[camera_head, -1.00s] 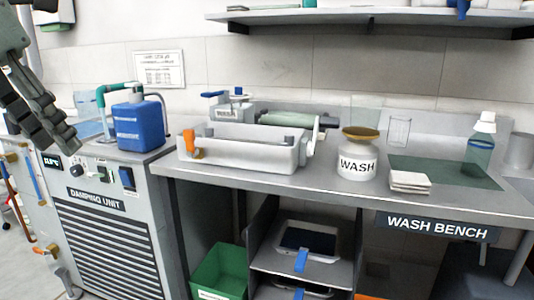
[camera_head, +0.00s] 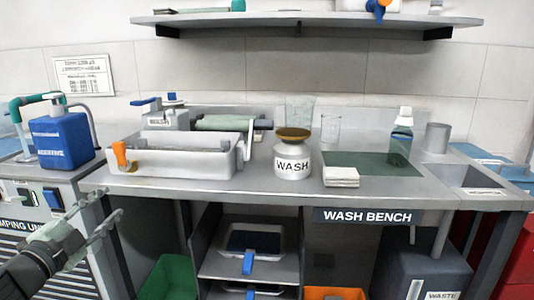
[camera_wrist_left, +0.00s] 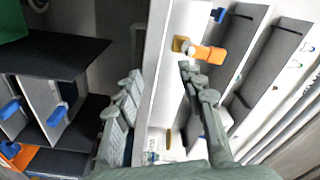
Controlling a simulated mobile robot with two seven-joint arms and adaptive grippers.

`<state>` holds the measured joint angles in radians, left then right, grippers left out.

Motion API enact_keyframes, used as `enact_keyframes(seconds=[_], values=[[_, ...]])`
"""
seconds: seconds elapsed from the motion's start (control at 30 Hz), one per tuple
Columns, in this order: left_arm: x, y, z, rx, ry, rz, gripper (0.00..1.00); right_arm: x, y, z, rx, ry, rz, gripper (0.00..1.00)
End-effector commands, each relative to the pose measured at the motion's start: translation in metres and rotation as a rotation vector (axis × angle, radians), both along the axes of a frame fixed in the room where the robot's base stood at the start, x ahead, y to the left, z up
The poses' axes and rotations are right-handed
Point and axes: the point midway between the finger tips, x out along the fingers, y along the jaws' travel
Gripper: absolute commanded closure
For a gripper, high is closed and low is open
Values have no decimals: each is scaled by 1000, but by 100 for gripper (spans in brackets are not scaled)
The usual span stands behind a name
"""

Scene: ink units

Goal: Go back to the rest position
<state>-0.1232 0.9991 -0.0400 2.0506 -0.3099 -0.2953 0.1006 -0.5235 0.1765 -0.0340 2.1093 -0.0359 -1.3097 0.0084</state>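My left gripper (camera_head: 108,206) is at the lower left of the head view, in front of the damping unit and the bench's left end. In the left wrist view my left gripper (camera_wrist_left: 160,76) has its two fingers apart with no object held between them. An orange clamp-like part (camera_wrist_left: 207,53) shows beyond the fingertips there. My right gripper is in neither view.
The wash bench (camera_head: 440,198) holds a white tray unit (camera_head: 170,160), a WASH jar (camera_head: 292,163), a bottle (camera_head: 400,140) and white pads (camera_head: 341,177). A blue jug (camera_head: 62,140) stands at left. A shelf (camera_head: 310,20) hangs above. A green bin (camera_head: 167,278) sits below.

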Motion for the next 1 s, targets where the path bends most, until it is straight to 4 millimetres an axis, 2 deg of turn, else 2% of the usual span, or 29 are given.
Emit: enact_keyframes(seconds=[0.03, 0.17, 0.23, 0.3, 0.37, 0.4, 0.5, 0.6, 0.73, 0.87, 1.0], values=[[-7, 9, -40, -94, 76, 86, 60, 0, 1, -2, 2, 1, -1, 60], [-36, 25, -134, -270, 271, 286, 60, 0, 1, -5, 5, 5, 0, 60], [-59, 26, -182, -350, 381, 382, 60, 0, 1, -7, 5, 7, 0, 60], [-87, 21, -228, -421, 495, 470, 60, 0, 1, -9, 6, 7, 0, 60], [-114, 14, -265, -479, 595, 541, 60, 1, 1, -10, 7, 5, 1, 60], [-133, 7, -288, -515, 664, 585, 60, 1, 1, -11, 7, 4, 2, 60], [-183, -16, -337, -595, 832, 685, 60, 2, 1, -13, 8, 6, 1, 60], [-229, -41, -373, -656, 982, 762, 60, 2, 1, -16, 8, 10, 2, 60], [-272, -69, -399, -707, 1121, 824, 60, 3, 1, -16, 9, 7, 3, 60], [-293, -82, -408, -727, 1187, 852, 60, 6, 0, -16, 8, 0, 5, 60], [-295, -84, -410, -730, 1197, 854, 60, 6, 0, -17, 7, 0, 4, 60]])
